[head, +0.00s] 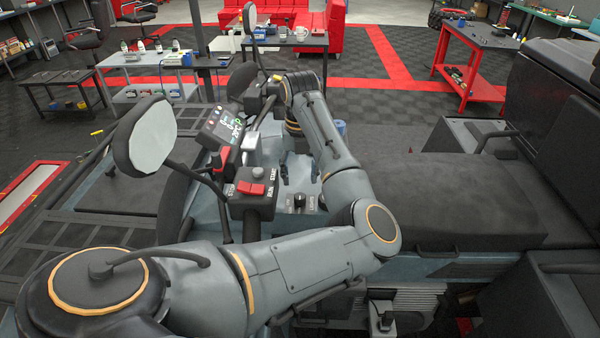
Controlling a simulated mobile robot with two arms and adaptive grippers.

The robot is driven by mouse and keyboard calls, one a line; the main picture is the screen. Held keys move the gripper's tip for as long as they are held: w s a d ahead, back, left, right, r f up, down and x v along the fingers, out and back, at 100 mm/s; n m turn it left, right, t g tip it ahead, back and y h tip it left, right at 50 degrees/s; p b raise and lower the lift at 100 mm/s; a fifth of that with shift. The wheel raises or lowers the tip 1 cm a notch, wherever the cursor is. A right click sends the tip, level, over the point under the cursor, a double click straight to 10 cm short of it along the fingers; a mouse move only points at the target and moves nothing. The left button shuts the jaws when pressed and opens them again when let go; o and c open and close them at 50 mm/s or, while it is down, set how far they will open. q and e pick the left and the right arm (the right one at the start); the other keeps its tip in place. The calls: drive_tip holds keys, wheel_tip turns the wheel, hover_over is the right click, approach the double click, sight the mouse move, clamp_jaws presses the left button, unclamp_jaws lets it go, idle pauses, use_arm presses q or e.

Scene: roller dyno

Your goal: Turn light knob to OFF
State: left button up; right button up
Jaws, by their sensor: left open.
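The light knob (299,201) is a small black knob on a pale plate with lettering too small to read surely. It sits on the grey body of the vehicle, right of the red-switch box. My left arm reaches in from the lower left, bends at the elbow and folds back over the vehicle. Whether a finger touches the knob cannot be told. My right gripper is out of view.
A black box with red switches (251,188) stands close left of the knob. A lit display (222,127) and two mirrors, the nearer one (145,135) large, rise at the left. A long black seat (450,190) lies right. Tables and a red sofa stand farther back.

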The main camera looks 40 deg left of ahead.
sight(300, 196)
use_arm(q)
wheel_tip(300, 196, down, 7)
drive_tip(key=shift+r+p, duration=0.15)
drive_tip(key=shift+p, duration=0.75)
clamp_jaws()
